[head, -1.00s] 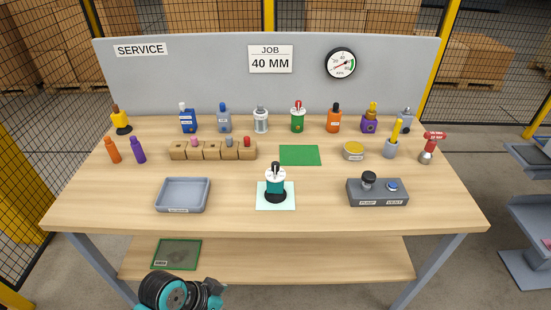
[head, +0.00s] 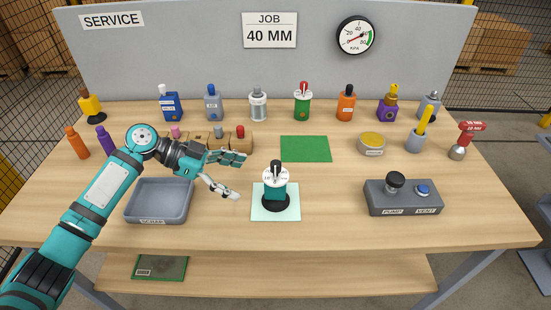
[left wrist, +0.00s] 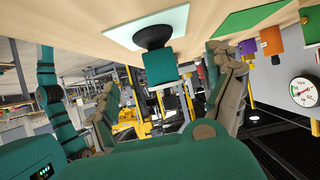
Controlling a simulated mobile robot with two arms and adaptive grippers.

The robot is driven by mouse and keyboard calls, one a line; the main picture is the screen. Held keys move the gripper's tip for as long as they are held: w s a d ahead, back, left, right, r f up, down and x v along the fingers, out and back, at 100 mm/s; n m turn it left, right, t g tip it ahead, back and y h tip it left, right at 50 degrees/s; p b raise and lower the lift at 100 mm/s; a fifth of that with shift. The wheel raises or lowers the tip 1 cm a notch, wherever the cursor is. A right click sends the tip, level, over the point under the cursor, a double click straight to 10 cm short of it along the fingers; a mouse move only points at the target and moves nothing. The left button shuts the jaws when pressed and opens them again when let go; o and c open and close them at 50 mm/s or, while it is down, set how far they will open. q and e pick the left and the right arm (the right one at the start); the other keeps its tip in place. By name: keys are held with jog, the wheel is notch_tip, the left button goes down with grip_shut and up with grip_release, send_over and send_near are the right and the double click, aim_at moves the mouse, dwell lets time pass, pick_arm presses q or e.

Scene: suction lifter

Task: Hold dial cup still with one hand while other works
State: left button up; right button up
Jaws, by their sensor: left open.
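The dial cup (head: 275,188) stands upright on a pale mint mat (head: 289,213) in the front middle of the table. It has a black base, a teal body and a white dial top with a black knob. My left gripper (head: 241,176) is open and empty, a little to the left of the cup and apart from it, its fingers pointing toward it. In the left wrist view, the cup's teal body (left wrist: 160,68) shows beyond and between the open fingers (left wrist: 165,95). My right gripper is not in view.
A grey tray (head: 160,220) lies under my left arm. A grey pump and vent box (head: 402,207) stands at right. A green mat (head: 305,149) lies behind the cup. Several coloured bottles line the back, below a gauge (head: 356,35).

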aim_at(272, 190)
pick_arm(q)
jog(key=shift+s+d, duration=0.1)
jog(key=shift+d, duration=0.15)
jog(key=x, duration=0.3)
jog(key=shift+s+d, duration=0.25)
jog(key=b+x, duration=0.1)
jog(key=x, duration=0.3)
jog(key=shift+w+d+f+b, duration=0.1)
jog(key=shift+d+f+b, duration=0.05)
jog(key=shift+f+b, duration=0.2)
jog(key=shift+d, duration=0.35)
jog(key=shift+d+f+b, duration=0.15)
jog(key=shift+d+b, duration=0.1)
jog(key=shift+b, duration=0.1)
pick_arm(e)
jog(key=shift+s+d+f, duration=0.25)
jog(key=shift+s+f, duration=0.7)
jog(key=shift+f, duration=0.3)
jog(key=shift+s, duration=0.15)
